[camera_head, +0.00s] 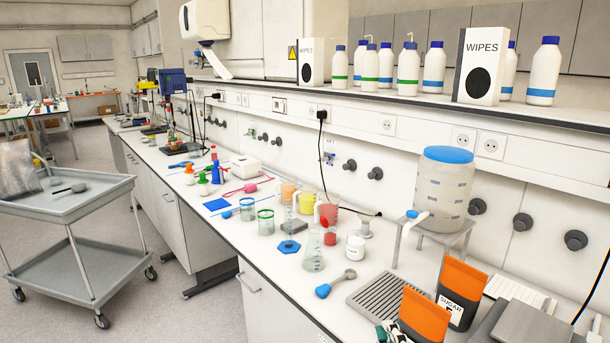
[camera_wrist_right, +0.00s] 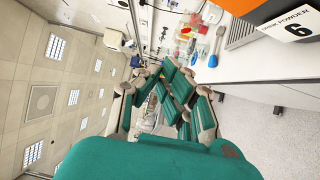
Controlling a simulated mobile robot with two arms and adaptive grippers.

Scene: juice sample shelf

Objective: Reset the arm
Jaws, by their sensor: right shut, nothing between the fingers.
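My right gripper shows only as a small green and white part at the bottom edge of the head view (camera_head: 390,335), just left of an orange-topped bag. In the right wrist view its green fingers (camera_wrist_right: 178,88) are drawn together, with nothing seen between them. That view is turned sideways, with the ceiling at left and the bench at upper right. My left gripper is not in view.
On the bench near my right gripper are two orange-topped bags (camera_head: 424,316) (camera_head: 460,290), a grey drain grate (camera_head: 375,300), a blue-handled spoon (camera_head: 335,284) and a clear flask (camera_head: 314,253). A large blue-lidded container (camera_head: 443,190) stands on a stand. A grey cart (camera_head: 60,270) is at left.

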